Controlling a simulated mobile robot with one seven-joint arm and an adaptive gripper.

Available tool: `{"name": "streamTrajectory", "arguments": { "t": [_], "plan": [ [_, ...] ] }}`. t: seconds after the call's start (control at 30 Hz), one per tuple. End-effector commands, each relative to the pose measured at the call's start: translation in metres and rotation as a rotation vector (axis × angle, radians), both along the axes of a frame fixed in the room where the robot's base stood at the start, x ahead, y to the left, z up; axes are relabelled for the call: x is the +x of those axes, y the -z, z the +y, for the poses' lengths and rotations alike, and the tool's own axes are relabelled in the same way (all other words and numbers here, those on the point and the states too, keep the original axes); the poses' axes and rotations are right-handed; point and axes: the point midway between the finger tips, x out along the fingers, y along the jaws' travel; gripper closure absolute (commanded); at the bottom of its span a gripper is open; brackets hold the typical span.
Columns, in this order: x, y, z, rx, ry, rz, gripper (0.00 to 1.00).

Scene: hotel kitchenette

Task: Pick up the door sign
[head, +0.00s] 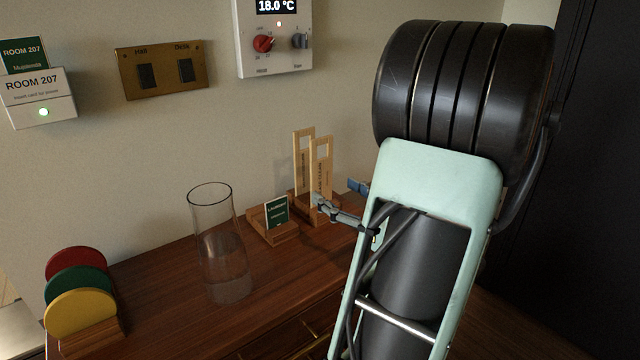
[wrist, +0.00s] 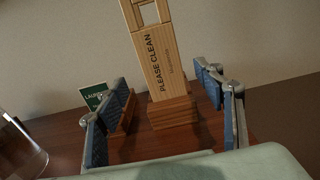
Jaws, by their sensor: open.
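Two tall, pale wooden door signs with cut-out tops stand upright in a wooden stand on the counter. In the head view the front sign (head: 321,165) partly covers the rear sign (head: 303,155). In the wrist view the front sign (wrist: 163,62) reads "PLEASE CLEAN", and its top is cut off by the frame. The stand (wrist: 174,112) shows below it. My gripper (head: 340,195) is open and empty, low in front of the signs. In the wrist view its blue-padded fingers (wrist: 162,82) are spread to either side of the sign, with no contact visible.
A small holder (head: 275,230) with a green card stands just left of the signs. A glass carafe (head: 220,245) is further left, then a rack of coloured discs (head: 82,310). A thermostat (head: 273,45), switch plate (head: 162,70) and card reader (head: 38,98) are on the wall.

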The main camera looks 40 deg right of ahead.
Motion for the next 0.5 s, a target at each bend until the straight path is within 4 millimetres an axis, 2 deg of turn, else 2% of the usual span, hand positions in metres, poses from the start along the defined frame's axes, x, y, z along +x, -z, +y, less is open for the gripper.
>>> {"name": "streamTrajectory", "arguments": {
  "t": [0.23,0.5],
  "plan": [
    [0.021,0.002,-0.002,0.000,-0.002,0.000,0.38],
    [0.059,0.002,-0.008,0.000,-0.002,0.000,0.38]
  ]
}}
